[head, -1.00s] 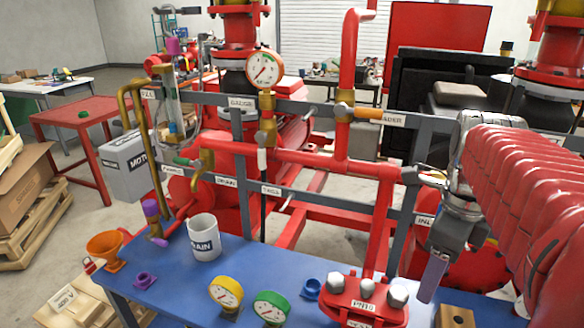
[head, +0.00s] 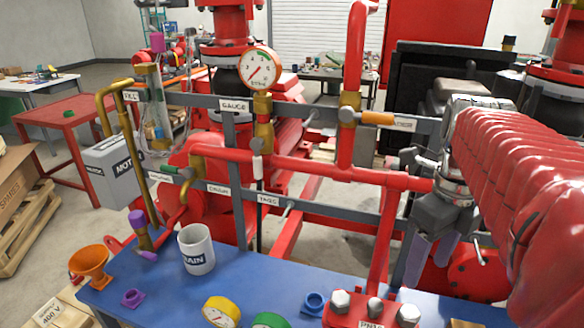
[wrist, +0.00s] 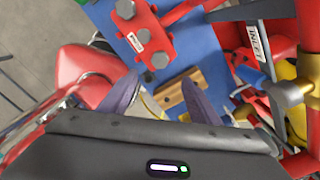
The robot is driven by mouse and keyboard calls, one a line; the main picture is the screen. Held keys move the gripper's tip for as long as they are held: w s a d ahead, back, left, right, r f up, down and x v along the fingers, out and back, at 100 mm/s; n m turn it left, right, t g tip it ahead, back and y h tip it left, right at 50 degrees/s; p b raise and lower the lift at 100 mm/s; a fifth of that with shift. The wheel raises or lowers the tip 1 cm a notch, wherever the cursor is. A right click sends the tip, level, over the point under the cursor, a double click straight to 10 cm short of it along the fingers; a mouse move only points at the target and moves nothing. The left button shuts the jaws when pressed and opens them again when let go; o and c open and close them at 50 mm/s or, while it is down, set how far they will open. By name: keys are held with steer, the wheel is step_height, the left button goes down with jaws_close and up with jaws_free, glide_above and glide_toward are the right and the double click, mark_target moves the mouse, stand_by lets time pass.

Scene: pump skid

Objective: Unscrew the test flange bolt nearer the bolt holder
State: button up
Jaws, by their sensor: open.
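The red test flange (head: 352,317) is on the blue bench at the bottom of the head view, cut off below, with a row of grey hex bolts. Its right-hand bolt (head: 408,315) is the one nearer the wooden bolt holder (head: 464,323), which barely shows at the bottom edge. In the wrist view that bolt (wrist: 160,60) is just beyond my fingertips, with the holder (wrist: 198,77) to its right. My gripper (head: 428,270) is open and empty, fingers pointing down, above and behind the flange's right end. Its purple fingers (wrist: 160,90) also show in the wrist view, apart from the bolt.
Red pipework and a grey labelled frame (head: 300,207) stand behind the bench (head: 240,275).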

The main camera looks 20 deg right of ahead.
mark_target(409, 314)
steer(key=shift+f, duration=0.1)
step_height(409, 314, down, 14)
steer(key=shift+r, duration=0.2)
stand_by(0.5)
steer(key=c, duration=1.2)
